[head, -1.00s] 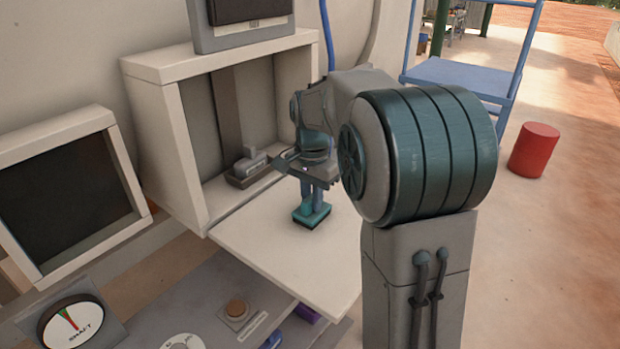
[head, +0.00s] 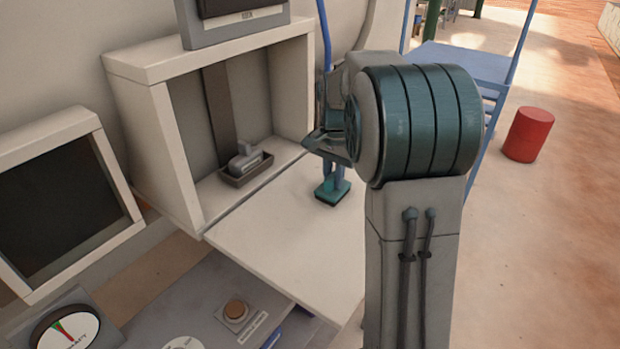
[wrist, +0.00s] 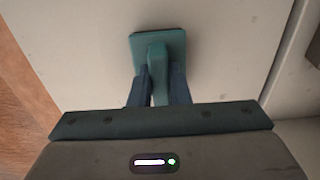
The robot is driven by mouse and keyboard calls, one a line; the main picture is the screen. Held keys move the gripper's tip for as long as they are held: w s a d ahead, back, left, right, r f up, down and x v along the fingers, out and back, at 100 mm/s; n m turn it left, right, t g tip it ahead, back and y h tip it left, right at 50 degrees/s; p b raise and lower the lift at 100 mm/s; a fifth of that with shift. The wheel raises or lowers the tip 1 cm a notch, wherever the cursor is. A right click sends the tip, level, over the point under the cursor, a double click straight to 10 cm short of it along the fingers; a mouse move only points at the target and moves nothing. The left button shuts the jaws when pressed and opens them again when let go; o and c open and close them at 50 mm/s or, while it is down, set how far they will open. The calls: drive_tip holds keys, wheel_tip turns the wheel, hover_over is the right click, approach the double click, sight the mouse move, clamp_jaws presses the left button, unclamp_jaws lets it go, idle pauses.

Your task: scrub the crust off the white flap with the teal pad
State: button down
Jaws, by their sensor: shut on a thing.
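The teal pad (head: 331,192) has a flat square base and an upright grip. My gripper (head: 336,172) is shut on that grip. In the wrist view the pad (wrist: 160,45) shows beyond my blue fingers (wrist: 158,88), its base flat on or just over the flap; I cannot tell which. The white flap (head: 275,235) lies open and level in front of the box. The pad is at its far right part. I see no clear crust on the bare part of the flap, only faint small specks in the wrist view. What lies under the pad is hidden.
The open box (head: 152,140) behind the flap holds a grey block in a dark tray (head: 247,173). A dark screen (head: 60,205) stands at left. Below the flap is a grey panel with a round brown button (head: 235,309) and a gauge (head: 66,335). A red cylinder (head: 528,135) stands at right.

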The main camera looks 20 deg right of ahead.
drive_tip(key=shift+w+d, duration=0.7)
drive_tip(key=shift+d, duration=0.25)
drive_tip(key=shift+w+r+p, duration=0.2)
drive_tip(key=shift+r+p, duration=0.1)
drive_tip(key=shift+p, duration=0.35)
drive_tip(key=r, duration=0.1)
drive_tip(key=r+p, duration=0.1)
drive_tip(key=r, duration=0.1)
drive_tip(key=shift+s+r+p, duration=0.25)
drive_tip(key=shift+p, duration=0.15)
drive_tip(key=shift+w+d+r+p, duration=0.15)
drive_tip(key=shift+r+p, duration=0.45)
drive_tip(key=shift+r, duration=0.1)
drive_tip(key=shift+r+p, duration=0.7)
drive_tip(key=shift+r, duration=0.6)
drive_tip(key=shift+a, duration=0.2)
